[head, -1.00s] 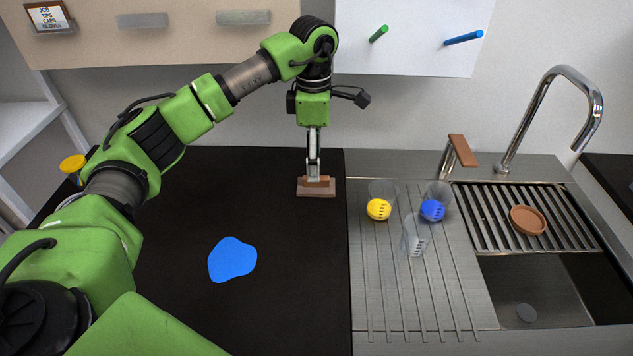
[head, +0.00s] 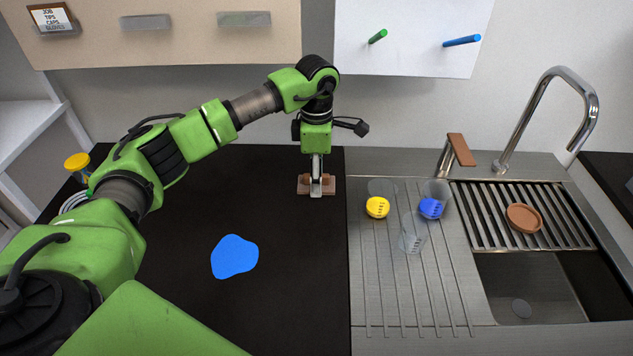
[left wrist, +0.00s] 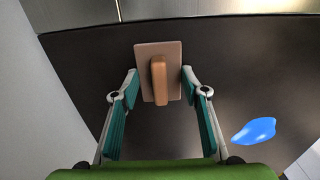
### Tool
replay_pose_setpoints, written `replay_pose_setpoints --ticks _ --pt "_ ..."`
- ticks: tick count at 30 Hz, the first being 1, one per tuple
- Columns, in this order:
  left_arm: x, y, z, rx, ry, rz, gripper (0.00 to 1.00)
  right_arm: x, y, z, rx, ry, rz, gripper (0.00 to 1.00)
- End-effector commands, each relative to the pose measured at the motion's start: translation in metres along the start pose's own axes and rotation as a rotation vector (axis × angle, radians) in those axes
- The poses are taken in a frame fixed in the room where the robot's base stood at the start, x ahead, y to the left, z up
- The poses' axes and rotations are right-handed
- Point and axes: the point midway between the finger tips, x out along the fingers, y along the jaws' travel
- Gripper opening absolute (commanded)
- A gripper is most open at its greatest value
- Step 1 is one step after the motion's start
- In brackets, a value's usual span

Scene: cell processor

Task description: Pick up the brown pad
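The brown pad (head: 303,184) lies on the dark worktop near its back right edge. In the left wrist view it is a flat tan plate with a raised brown grip bar (left wrist: 159,80). My left gripper (head: 316,190) points down at the pad and covers its middle in the head view. In the left wrist view its two teal-lined fingers are spread, one on each side of the grip bar with gaps between. The gripper is open and holds nothing. My right gripper is not in view.
A blue flat patch (head: 234,257) lies on the worktop. The worktop's front is clear.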

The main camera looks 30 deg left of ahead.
Motion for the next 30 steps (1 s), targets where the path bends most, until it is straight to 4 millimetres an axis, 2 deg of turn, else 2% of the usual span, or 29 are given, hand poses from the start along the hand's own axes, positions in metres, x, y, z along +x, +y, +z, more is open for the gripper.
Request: replay_pose_setpoints --ticks 13,19,28,30 --pt "-0.004 0.000 0.000 -0.001 0.000 0.001 0.23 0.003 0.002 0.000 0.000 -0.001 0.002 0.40" --pt "-0.028 0.002 0.001 -0.001 -0.003 0.005 0.23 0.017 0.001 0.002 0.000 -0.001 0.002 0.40" --pt "-0.092 -0.044 0.027 0.006 -0.004 0.006 0.23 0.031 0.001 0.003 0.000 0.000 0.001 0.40" --pt "-0.097 -0.060 0.036 0.008 -0.002 0.003 0.23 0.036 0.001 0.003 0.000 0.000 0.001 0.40"
